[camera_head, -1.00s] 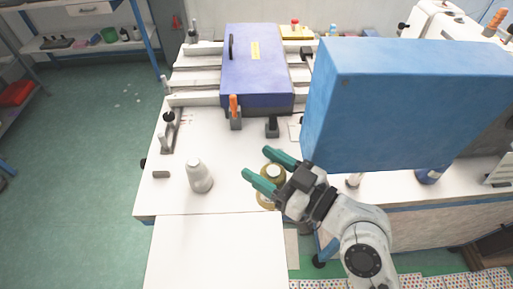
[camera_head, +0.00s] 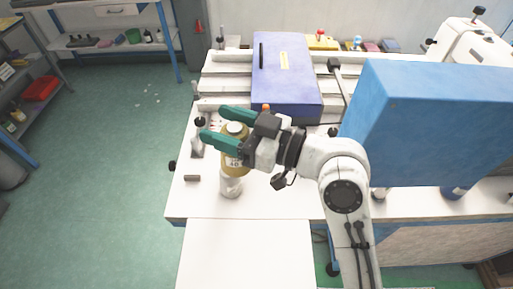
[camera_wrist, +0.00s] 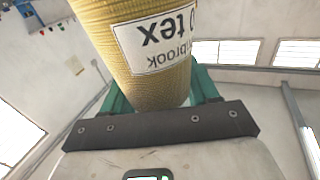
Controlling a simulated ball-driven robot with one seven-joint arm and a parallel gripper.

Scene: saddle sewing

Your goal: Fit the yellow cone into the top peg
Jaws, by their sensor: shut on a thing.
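The yellow cone (camera_head: 236,145) is a yellow thread spool with a white label and a pale top. My gripper (camera_head: 214,122) is shut on it, with a green finger on either side. In the head view it is in front of the white cone (camera_head: 231,188), overlapping it in the picture; I cannot tell the gap between them. In the wrist view the yellow cone (camera_wrist: 140,40) fills the space between the green fingers, its label upside down. I cannot make out the top peg for certain.
A blue-violet box (camera_head: 285,80) lies on rails at the back of the white table (camera_head: 270,205). A large blue block (camera_head: 430,125) stands to the right. A small dark piece (camera_head: 192,178) lies at the table's left. The front panel of the table is clear.

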